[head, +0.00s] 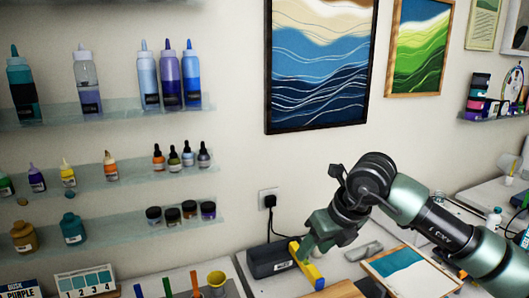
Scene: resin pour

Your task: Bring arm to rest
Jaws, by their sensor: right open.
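My right arm comes in from the right in the head view. My right gripper (306,248) is open and points down and to the left over the worktop, just at a yellow bar with a blue end (317,281). The gripper hides part of this bar, and I cannot tell whether they touch. My left gripper is out of view.
A black box (270,260) is plugged into a wall socket left of the gripper. A framed panel with a teal picture (400,263) lies below my right forearm. Glass shelves (110,112) with bottles and jars line the wall at left. Cups and small tools stand at the front left.

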